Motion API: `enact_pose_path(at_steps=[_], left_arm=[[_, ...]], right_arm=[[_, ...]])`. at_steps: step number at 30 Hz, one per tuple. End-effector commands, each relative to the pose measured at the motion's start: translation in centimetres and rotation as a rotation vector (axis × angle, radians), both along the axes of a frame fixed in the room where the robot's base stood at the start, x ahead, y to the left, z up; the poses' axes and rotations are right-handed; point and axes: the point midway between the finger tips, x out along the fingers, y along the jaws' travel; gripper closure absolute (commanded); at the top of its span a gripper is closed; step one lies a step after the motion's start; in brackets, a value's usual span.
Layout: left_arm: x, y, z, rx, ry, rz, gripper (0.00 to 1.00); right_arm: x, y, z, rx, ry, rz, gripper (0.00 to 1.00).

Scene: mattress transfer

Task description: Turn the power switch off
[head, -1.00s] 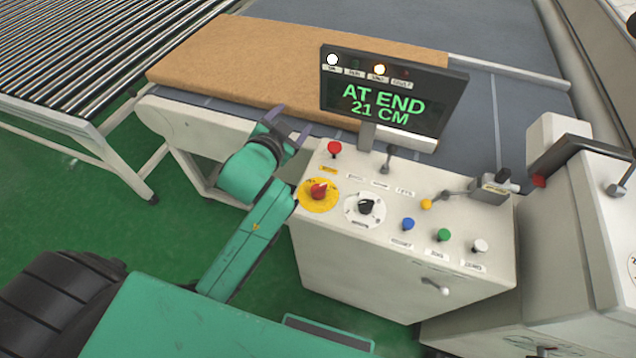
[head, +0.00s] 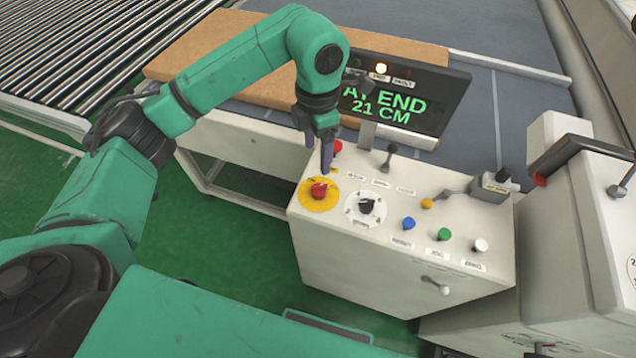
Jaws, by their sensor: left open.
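The control box (head: 400,275) has a sloped white top with several controls. A red knob on a yellow disc (head: 305,196) sits at its left corner, and a black rotary knob (head: 366,205) on a white disc sits to its right. I cannot read which one is labelled as the power switch. My left gripper (head: 322,160) points down just above and behind the yellow disc, beside a red button (head: 337,147) that it partly covers. It is open, with nothing seen between its fingers. It looks apart from the red knob. My right gripper is not in view.
A display (head: 430,100) reading "AT END 21 CM" stands behind the box, partly hidden by my left arm. Blue (head: 408,223), green (head: 444,234) and white (head: 480,245) buttons line the front right. A brown mattress (head: 200,50) lies on the conveyor behind.

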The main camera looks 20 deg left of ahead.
Motion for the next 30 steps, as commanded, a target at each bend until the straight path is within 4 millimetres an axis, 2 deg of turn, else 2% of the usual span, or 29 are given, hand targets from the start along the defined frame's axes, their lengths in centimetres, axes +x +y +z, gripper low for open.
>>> enact_pose_path(at_steps=[9, 15, 19, 25, 26, 30], left_arm=[[-0.3, -0.1, -7.7, -0.004, 0.007, -0.003, 0.23], [-0.2, -0.2, -11.9, -0.007, 0.003, -0.004, 0.23], [-0.1, -0.2, -13.1, -0.007, 0.000, -0.004, 0.23], [-0.1, -0.2, -13.3, -0.007, 0.000, -0.005, 0.23], [-0.1, -0.2, -13.2, -0.007, 0.000, -0.005, 0.26], [-0.1, -0.2, -13.2, -0.007, 0.000, -0.005, 0.80]], right_arm=[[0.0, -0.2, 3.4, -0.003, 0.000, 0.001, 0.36], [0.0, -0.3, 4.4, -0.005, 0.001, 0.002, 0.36], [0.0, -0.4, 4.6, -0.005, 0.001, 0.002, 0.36], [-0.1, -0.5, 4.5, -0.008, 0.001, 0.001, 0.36], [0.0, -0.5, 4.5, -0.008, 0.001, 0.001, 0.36], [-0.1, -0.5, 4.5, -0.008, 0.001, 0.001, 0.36]])
